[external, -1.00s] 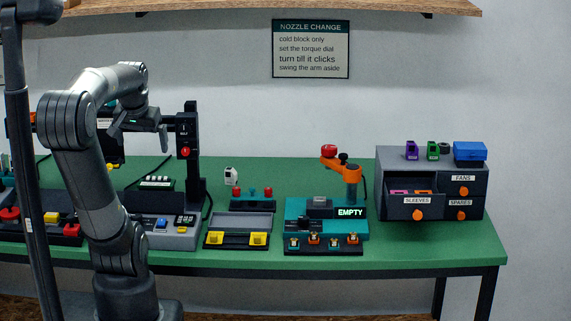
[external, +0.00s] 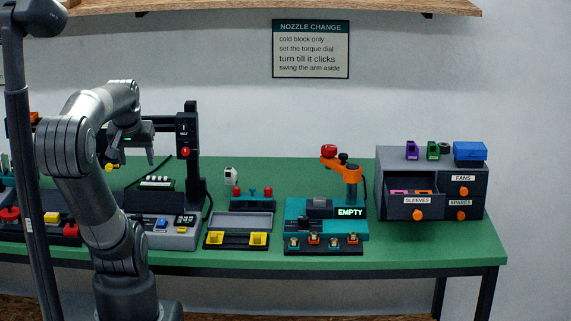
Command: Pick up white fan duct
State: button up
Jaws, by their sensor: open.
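A small white part with a dark spot (external: 231,176), which looks like the white fan duct, stands upright on the green bench behind the teal stand with red knobs. My gripper (external: 131,160) is at the left, in front of the printer, with its fingers apart and pointing down. It is well to the left of the white part and higher than the bench top. I see nothing between the fingers.
A teal stand (external: 252,204) is in front of the white part. The printer's black post (external: 193,150) stands between my gripper and the white part. A teal station marked EMPTY (external: 300,215) and a grey drawer cabinet (external: 395,172) are farther right. Green bench (external: 275,172) is clear right of the white part.

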jog(key=shift+r, duration=0.1)
jog(key=w+d+r+h, duration=0.1)
jog(key=w+d+r, duration=0.1)
jog(key=w+r, duration=0.95)
jog(key=m+g, duration=0.1)
jog(key=m, duration=0.1)
send_over(232, 169)
jog(key=s, duration=0.3)
notch_tip(232, 169, down, 28)
jog(key=x, duration=0.7)
jog(key=shift+w+a, duration=0.15)
jog(key=shift+a, duration=0.1)
jog(key=shift+r, duration=0.1)
